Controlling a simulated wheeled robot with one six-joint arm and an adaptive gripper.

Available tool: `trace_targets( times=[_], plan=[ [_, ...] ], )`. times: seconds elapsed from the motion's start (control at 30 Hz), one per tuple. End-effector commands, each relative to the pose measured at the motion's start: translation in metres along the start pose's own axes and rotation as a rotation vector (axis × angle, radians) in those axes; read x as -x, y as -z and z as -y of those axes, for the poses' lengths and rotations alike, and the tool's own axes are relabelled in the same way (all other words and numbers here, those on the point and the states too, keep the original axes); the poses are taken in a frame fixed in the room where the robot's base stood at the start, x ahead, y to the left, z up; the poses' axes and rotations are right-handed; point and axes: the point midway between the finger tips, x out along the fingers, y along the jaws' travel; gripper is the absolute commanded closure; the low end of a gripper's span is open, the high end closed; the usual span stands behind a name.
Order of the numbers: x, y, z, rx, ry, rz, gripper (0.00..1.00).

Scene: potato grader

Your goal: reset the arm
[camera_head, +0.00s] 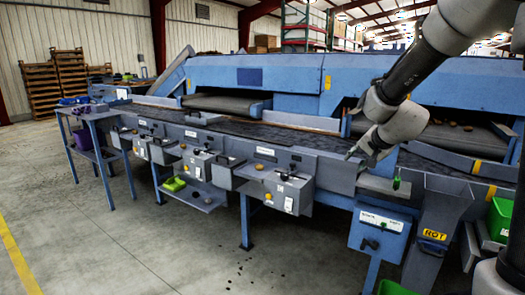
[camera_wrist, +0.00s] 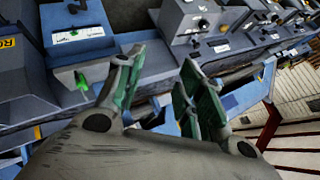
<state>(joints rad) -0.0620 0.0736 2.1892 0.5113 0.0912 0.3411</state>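My arm reaches in from the upper right in the head view. My gripper (camera_head: 358,156) hangs beside the conveyor belt, close to the grey side panel above the control boxes. In the wrist view my gripper (camera_wrist: 155,92) has its two fingers spread apart with a gap between them. Nothing is held between them. The blue machine (camera_head: 280,75) fills the background.
A green handle (camera_head: 397,183) stands near the blue box right of my gripper. A grey chute marked ROT (camera_head: 436,218) and green bins (camera_head: 500,218) are at the right. A blue side table (camera_head: 88,122) stands left. The concrete floor (camera_head: 140,245) in front is open.

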Motion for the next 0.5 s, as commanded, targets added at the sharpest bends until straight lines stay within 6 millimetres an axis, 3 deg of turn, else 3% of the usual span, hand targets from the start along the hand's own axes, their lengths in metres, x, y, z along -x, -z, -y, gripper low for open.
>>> trace_targets(
  times=[0.03, 0.1, 0.2, 0.33, 0.4, 0.5],
  plan=[
    [0.03, -0.026, -0.015, 0.132, -0.036, 0.11, 0.62],
    [0.071, -0.06, -0.043, 0.312, -0.092, 0.257, 0.62],
    [0.135, -0.094, -0.087, 0.525, -0.168, 0.42, 0.62],
    [0.212, -0.119, -0.142, 0.713, -0.261, 0.535, 0.62],
    [0.24, -0.124, -0.161, 0.755, -0.292, 0.534, 0.62],
    [0.26, -0.123, -0.168, 0.778, -0.29, 0.464, 0.62]
  ],
)
